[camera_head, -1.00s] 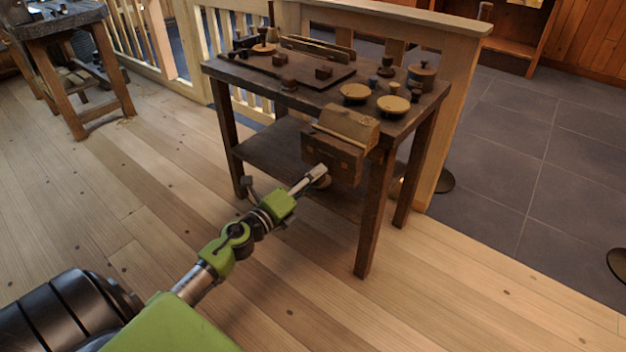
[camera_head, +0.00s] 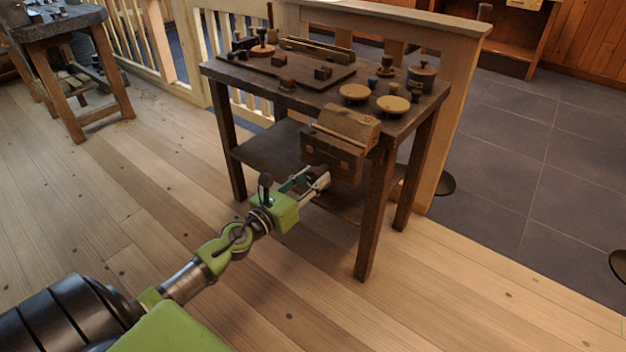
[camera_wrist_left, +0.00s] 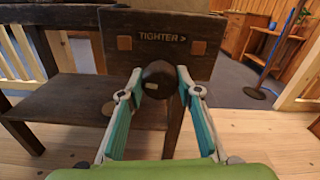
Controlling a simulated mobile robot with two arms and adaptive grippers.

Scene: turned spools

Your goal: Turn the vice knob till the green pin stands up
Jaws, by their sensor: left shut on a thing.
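The wooden vice (camera_head: 335,158) is fixed at the front right of the dark workbench (camera_head: 236,74). In the left wrist view its front face (camera_wrist_left: 150,22) carries the words "TIGHTER >" between two square light inlays. The dark round knob (camera_wrist_left: 159,78) stands out below the words, with a small pale mark on it. My left gripper (camera_head: 319,181) is shut on the knob, one teal-padded finger on each side; it also shows in the left wrist view (camera_wrist_left: 160,88). I cannot make out a green pin in either view. My right gripper is out of view.
Shallow wooden dishes (camera_head: 355,92), a lidded pot (camera_head: 421,74) and small turned pieces stand on the benchtop. A bench leg (camera_head: 376,215) stands close to the right of the vice. A lower shelf (camera_head: 262,155) lies behind my gripper. The floor in front is clear.

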